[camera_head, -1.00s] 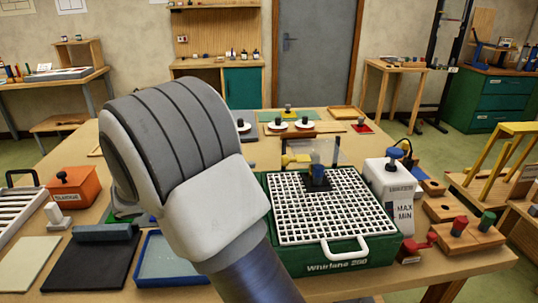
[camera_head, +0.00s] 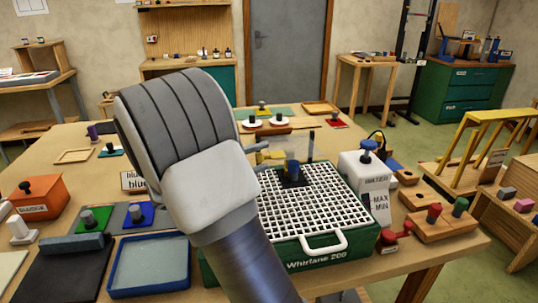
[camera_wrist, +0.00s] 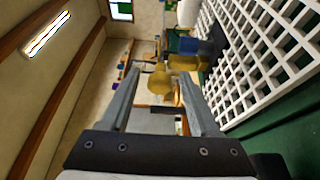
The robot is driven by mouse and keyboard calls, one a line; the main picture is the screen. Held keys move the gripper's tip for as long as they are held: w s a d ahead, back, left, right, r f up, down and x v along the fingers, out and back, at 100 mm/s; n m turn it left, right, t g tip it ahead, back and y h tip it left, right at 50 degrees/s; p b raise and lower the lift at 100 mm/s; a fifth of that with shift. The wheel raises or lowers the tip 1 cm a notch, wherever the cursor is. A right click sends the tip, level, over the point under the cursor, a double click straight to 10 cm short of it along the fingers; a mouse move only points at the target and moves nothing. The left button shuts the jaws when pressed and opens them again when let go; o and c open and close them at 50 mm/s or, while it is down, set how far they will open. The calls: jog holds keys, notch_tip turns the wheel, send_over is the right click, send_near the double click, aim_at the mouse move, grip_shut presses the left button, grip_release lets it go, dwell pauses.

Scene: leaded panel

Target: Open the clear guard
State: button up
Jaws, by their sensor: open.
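The clear guard (camera_head: 301,149) is a see-through panel with a dark upright edge at the back of the green Whirlane 200 grinder (camera_head: 325,262). It stands roughly upright behind the white grid (camera_head: 305,207) and the blue-topped grinding head (camera_head: 292,168). My arm covers part of the area left of it. In the wrist view my gripper (camera_wrist: 164,72) is open, with nothing visibly held between its fingers. Its tips point toward yellow parts (camera_wrist: 158,82) beside the grinder. The guard is hard to make out there, so I cannot tell whether a finger touches it.
A white water tank (camera_head: 360,174) stands right of the grid, with a red part (camera_head: 393,237) and wooden blocks (camera_head: 445,224) beyond. A blue tray (camera_head: 150,285) lies left of my arm. An orange box (camera_head: 38,193) sits further left.

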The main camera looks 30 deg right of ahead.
aim_at(286, 147)
jog(key=shift+w+d, duration=0.2)
jog(key=shift+d, duration=1.45)
grip_shut()
